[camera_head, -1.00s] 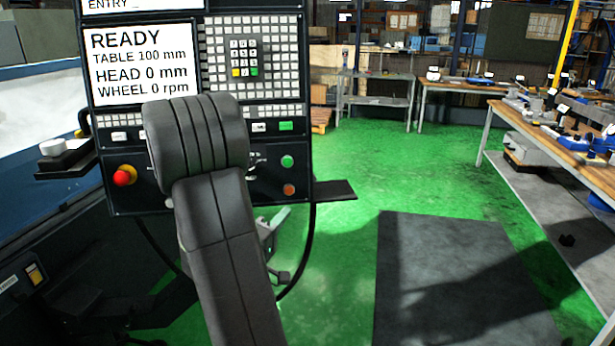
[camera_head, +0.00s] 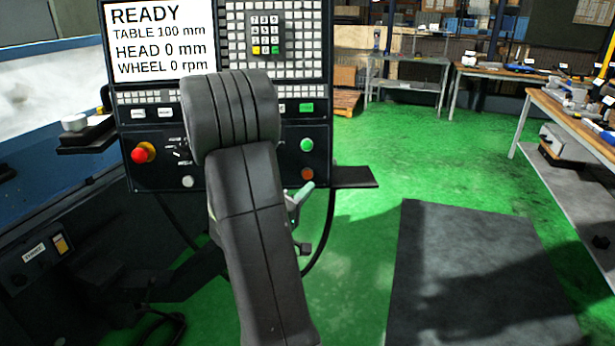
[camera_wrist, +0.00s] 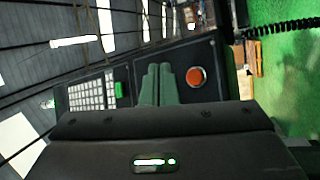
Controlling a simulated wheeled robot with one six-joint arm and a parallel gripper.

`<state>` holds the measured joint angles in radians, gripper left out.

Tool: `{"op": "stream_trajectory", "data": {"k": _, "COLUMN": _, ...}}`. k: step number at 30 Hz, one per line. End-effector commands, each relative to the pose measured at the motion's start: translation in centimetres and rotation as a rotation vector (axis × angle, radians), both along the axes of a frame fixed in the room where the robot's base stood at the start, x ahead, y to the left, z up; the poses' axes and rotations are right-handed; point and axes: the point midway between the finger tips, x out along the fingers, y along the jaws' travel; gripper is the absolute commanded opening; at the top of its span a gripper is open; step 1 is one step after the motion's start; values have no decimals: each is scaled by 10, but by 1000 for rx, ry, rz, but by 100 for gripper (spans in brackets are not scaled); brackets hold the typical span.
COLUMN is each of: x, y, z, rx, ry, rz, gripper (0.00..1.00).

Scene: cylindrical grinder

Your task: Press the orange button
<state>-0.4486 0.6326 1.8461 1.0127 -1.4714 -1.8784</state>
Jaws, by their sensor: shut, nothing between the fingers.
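The orange button (camera_head: 307,174) is a small round button low on the right side of the black control panel (camera_head: 200,180), below a green button (camera_head: 307,145). In the wrist view the orange button (camera_wrist: 196,77) is large and unobstructed, just right of the fingertips. My gripper (camera_wrist: 158,72) is shut and empty, its two greenish fingers side by side and pointing toward the panel. In the head view my arm hides most of the gripper; its pale fingertips (camera_head: 305,189) show just below the orange button. I cannot tell whether they touch the panel.
A red knob (camera_head: 139,155) sits on the panel's left. The screen (camera_head: 160,40) reads READY. A dark shelf (camera_head: 355,177) juts out right of the panel. Workbenches (camera_head: 490,72) stand at the back and right. Green floor with a dark mat (camera_head: 470,270) lies open on the right.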

Motion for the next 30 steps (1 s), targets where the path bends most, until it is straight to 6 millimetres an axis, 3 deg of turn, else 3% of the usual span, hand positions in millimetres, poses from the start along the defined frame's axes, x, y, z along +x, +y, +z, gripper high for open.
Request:
{"op": "stream_trajectory", "data": {"k": 9, "x": 44, "y": 3, "z": -8, "rx": 0, "ry": -1, "rz": -2, "gripper": 0}}
{"op": "stream_trajectory", "data": {"k": 15, "x": 61, "y": 4, "z": -11, "rx": -1, "ry": 1, "rz": -1, "gripper": 0}}
{"op": "stream_trajectory", "data": {"k": 30, "x": 67, "y": 4, "z": -12, "rx": -1, "ry": 1, "rz": 0, "gripper": 0}}
